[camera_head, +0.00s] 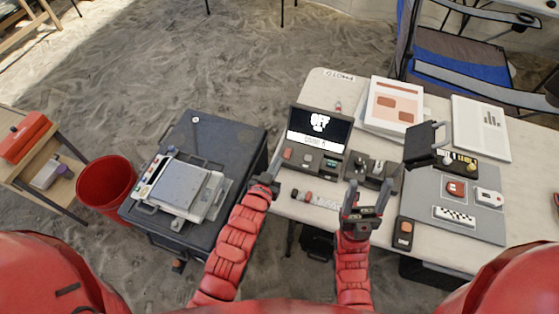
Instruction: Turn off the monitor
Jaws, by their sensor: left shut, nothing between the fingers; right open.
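The monitor (319,131) stands on the pale table as part of a grey unit. Its dark screen shows white "OFF" lettering with smaller text below. A panel with an orange-red button (287,153) and other small controls lies along its lower edge. My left gripper (271,176) is shut and empty, just left of and below the panel, near the table's left edge. It looks apart from the buttons. My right gripper (368,192) is open and empty, below and right of the monitor, in front of a small dark device (366,168) that it partly hides.
A grey mat (456,222) at right bears a scale card and small items. Printed papers (394,104) lie behind. A dark case (225,135) with a flat device on top stands left, beside a red bin (106,180). A folding chair (455,60) stands beyond the table.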

